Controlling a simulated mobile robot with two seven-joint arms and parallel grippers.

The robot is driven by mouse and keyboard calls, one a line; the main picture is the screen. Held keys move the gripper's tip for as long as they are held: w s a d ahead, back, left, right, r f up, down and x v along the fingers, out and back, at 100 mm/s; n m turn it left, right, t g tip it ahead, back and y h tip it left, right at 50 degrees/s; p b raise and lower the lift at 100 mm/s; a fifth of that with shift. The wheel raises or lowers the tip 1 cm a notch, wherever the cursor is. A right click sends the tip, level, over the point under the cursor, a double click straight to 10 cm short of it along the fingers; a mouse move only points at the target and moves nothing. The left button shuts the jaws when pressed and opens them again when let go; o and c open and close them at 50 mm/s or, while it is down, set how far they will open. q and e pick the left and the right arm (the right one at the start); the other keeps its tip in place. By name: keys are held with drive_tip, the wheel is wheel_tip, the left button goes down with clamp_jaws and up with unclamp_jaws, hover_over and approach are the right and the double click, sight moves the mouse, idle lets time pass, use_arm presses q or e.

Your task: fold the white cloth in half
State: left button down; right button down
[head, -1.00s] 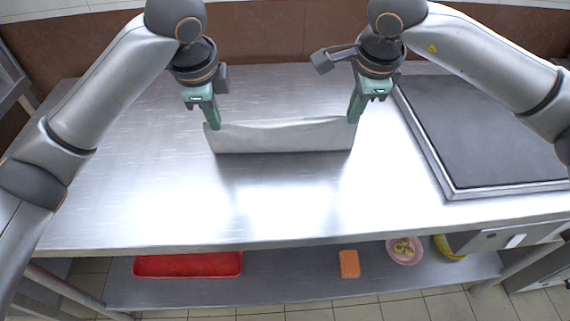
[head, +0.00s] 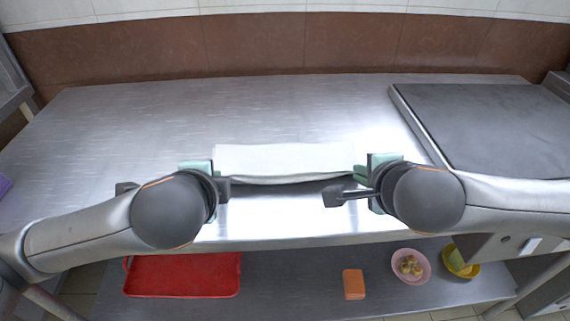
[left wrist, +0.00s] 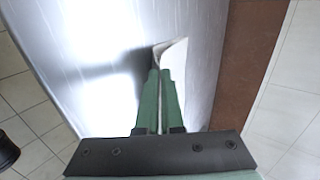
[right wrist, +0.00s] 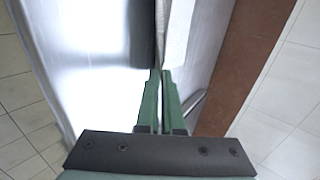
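The white cloth (head: 285,158) spans between my two grippers over the steel table as a wide, short strip. Its near edge hangs slightly, with a shadow beneath it. My left gripper (left wrist: 160,74) is shut on the cloth's near left corner; the cloth (left wrist: 173,58) rises from between its fingertips in the left wrist view. My right gripper (right wrist: 160,72) is shut on the near right corner; the cloth (right wrist: 178,35) stretches away from its tips in the right wrist view. In the head view my wrists partly hide the fingers. I cannot tell how much cloth touches the table.
The steel table (head: 130,120) is bare left of and behind the cloth. A dark flat griddle (head: 480,125) sits at the right. On the lower shelf are a red tray (head: 180,278), an orange block (head: 353,284), a pink bowl (head: 411,266) and a yellow bowl (head: 461,262).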

use_arm(q)
drive_tip(key=shift+s+f, duration=0.3)
use_arm(e)
drive_tip(key=shift+s+f, duration=0.3)
use_arm(q)
drive_tip(key=c, duration=0.8)
unclamp_jaws()
use_arm(e)
drive_tip(key=c, duration=0.8)
unclamp_jaws()
use_arm(q)
drive_tip(key=shift+o, duration=0.4)
drive_tip(key=shift+r, duration=0.1)
use_arm(e)
drive_tip(key=shift+o, duration=0.4)
drive_tip(key=shift+r, duration=0.1)
use_arm(q)
wheel_tip(320, 180, up, 9)
drive_tip(key=s, duration=0.2)
use_arm(e)
wheel_tip(320, 180, up, 9)
drive_tip(key=s, duration=0.2)
